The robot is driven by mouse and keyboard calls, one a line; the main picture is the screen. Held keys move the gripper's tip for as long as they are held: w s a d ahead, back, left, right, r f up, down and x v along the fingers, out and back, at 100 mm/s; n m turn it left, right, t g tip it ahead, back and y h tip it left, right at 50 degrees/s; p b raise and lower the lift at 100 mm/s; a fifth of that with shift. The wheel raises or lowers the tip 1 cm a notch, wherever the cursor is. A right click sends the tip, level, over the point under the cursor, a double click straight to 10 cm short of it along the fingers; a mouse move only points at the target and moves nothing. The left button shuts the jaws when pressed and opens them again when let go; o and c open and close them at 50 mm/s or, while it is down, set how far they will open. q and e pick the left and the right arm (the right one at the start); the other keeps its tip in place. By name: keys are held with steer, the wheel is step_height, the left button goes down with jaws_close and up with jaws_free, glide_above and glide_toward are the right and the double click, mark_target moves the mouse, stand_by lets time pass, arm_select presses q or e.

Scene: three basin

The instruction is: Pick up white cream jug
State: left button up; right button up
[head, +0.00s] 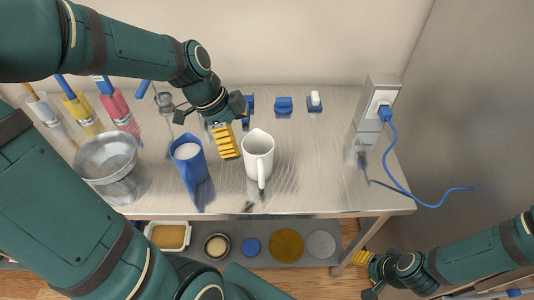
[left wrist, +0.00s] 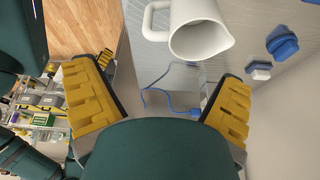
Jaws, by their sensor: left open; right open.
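The white cream jug (head: 258,155) stands upright on the steel table, its handle toward the front edge in the head view. In the left wrist view the jug (left wrist: 197,27) shows at the top, beyond the fingers, with its handle to the left. My left gripper (head: 226,142) is just left of the jug, above the table, and apart from it. In the left wrist view the left gripper's yellow fingers (left wrist: 160,108) are spread wide with nothing between them. My right gripper (head: 368,273) is low at the right, beyond the table's front edge, open and far from the jug.
A blue jug (head: 188,165) stands left of my left gripper, and a steel bowl (head: 106,158) further left. Brushes (head: 80,110) lean at the back left. An outlet box (head: 378,105) with a blue cable stands right. The table right of the jug is clear.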

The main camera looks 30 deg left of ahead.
mark_target(258, 164)
arm_select(q)
steer(key=shift+b+x, duration=0.9)
steer(key=shift+x, duration=5.8)
steer(key=shift+s+d, duration=0.1)
steer(key=shift+d, duration=0.05)
steer(key=c, duration=1.5)
arm_select(e)
steer(key=shift+s+f, duration=0.5)
steer(key=shift+f, duration=0.35)
